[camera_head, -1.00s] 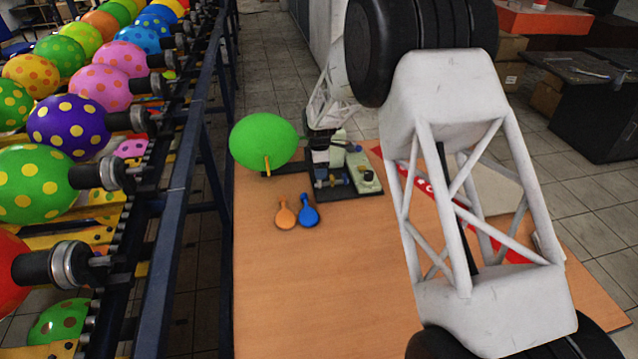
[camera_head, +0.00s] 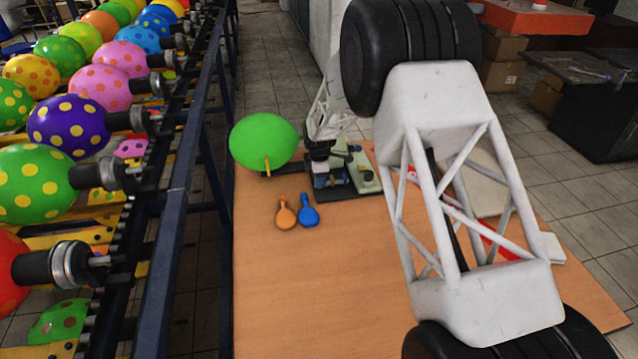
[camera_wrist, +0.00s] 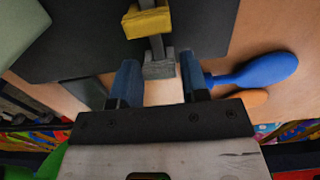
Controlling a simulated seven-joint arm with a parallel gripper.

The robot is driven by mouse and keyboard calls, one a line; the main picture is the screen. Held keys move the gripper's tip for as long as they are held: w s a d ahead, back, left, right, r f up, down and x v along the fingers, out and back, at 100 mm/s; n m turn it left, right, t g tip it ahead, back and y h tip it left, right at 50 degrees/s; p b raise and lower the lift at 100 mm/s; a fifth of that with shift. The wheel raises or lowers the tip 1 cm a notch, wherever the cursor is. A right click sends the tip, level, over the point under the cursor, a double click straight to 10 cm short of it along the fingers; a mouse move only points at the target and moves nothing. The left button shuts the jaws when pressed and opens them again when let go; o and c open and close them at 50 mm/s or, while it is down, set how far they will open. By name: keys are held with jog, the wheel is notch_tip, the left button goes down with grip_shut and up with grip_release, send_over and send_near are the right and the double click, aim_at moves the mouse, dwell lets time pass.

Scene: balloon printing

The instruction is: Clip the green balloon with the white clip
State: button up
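The inflated green balloon (camera_head: 264,139) is at the back left of the wooden table, its neck end pointing toward a dark device (camera_head: 345,178). I cannot clearly make out the white clip. My gripper (camera_head: 322,172) is low over the device, right of the balloon, partly hidden by my arm. In the wrist view my gripper (camera_wrist: 159,82) has its two blue fingers apart. A grey block on a rod (camera_wrist: 158,66) shows just beyond the gap, with a yellow block (camera_wrist: 147,20) farther along. A pale patch shows between the fingers; I cannot tell whether it is tabletop. A green edge (camera_wrist: 50,165) shows at lower left.
A flat orange balloon (camera_head: 285,215) and a flat blue balloon (camera_head: 308,212) lie in front of the device. A rack of dotted balloons (camera_head: 70,125) with dark rails runs along the left. The front of the table (camera_head: 310,300) is clear.

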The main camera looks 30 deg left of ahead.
jog(key=c, duration=0.4)
jog(key=shift+c, duration=0.2)
jog(key=shift+r, duration=0.2)
notch_tip(320, 180, up, 10)
jog(key=shift+f, duration=0.2)
dwell(1.7)
jog(key=shift+w+a+r, duration=0.1)
dwell(0.3)
jog(key=w+a+r, duration=0.8)
jog(key=a+r, duration=0.2)
jog(key=r, duration=0.2)
jog(key=shift+r, duration=0.35)
